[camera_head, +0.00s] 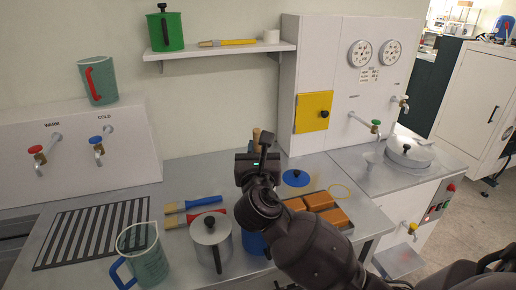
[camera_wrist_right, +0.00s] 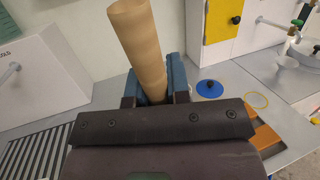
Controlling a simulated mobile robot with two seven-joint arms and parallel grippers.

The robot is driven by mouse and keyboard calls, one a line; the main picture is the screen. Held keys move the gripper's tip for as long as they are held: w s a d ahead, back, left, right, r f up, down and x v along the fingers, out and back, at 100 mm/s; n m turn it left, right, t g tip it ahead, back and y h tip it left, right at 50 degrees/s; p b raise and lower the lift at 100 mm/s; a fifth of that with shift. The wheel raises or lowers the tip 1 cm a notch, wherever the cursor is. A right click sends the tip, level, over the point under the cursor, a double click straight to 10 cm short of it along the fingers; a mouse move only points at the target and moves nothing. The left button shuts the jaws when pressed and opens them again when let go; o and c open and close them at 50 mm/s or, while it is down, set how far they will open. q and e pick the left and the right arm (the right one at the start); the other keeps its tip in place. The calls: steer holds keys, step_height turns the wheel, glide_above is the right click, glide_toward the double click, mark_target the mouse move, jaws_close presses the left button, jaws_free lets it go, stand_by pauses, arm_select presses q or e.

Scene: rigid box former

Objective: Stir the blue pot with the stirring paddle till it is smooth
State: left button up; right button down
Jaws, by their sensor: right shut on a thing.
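The blue pot (camera_head: 254,243) stands on the grey counter, mostly hidden behind my right arm; its inside is not visible. My right gripper (camera_head: 258,158) is above and behind the pot. It is shut on the wooden handle of the stirring paddle, which shows thick and tan in the right wrist view (camera_wrist_right: 138,42) between the fingers (camera_wrist_right: 156,88). In the head view only the handle's top (camera_head: 256,135) shows; the paddle's lower end is hidden, so I cannot tell whether it is in the pot. The blue lid (camera_head: 296,178) lies on the counter to the right. My left gripper is out of view.
A lidded steel pot (camera_head: 212,241) stands left of the blue pot. Brushes (camera_head: 190,204) lie behind it, and a clear jug (camera_head: 142,256) stands at the front left. Orange blocks (camera_head: 322,207) sit right of my arm. A shelf (camera_head: 222,51) holds a green pot (camera_head: 165,32).

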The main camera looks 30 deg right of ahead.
steer(key=shift+f+b, duration=0.75)
steer(key=shift+f, duration=0.15)
steer(key=shift+f+b, duration=0.75)
steer(key=shift+b, duration=0.1)
steer(key=shift+f, duration=1.15)
steer(key=shift+f+b, duration=0.7)
steer(key=shift+f, duration=1.35)
steer(key=shift+d, duration=0.1)
